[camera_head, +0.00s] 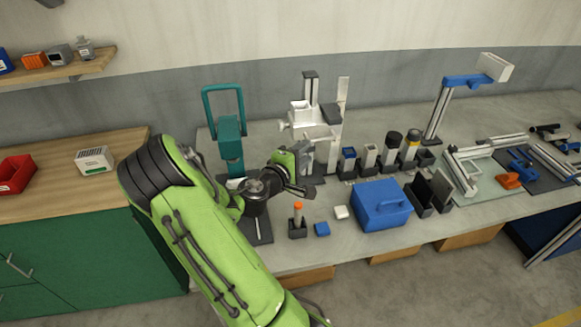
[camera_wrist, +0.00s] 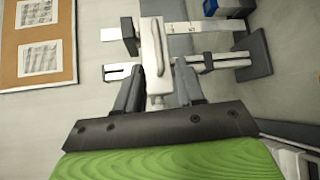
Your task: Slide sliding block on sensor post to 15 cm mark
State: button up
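A post stand with a dark base (camera_wrist: 250,57) rises beside the wall. One post with a pale scale strip (camera_wrist: 192,27) and a second slim rail (camera_wrist: 222,58) run sideways in the wrist view. A white block (camera_wrist: 157,50) on the post crosses both; I take it for the sliding block. In the head view, the stand's dark-topped post (camera_head: 310,86) rises behind my gripper (camera_head: 308,180). In the wrist view, my gripper's fingers (camera_wrist: 159,82) lie close against both sides of the white block's near end. The scale marks are too small to read.
A teal press (camera_head: 229,130) stands close left of my gripper. Several upright samples in holders (camera_head: 370,158) stand to the right. A blue box (camera_head: 381,205), a blue cube (camera_head: 322,229) and an orange-topped piece (camera_head: 298,212) are in front. A blue-clamped post (camera_head: 440,108) stands farther right.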

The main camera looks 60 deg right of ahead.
jog(key=a+r, duration=0.1)
jog(key=a, duration=0.7)
jog(key=shift+b, duration=0.3)
jog(key=shift+a, duration=0.1)
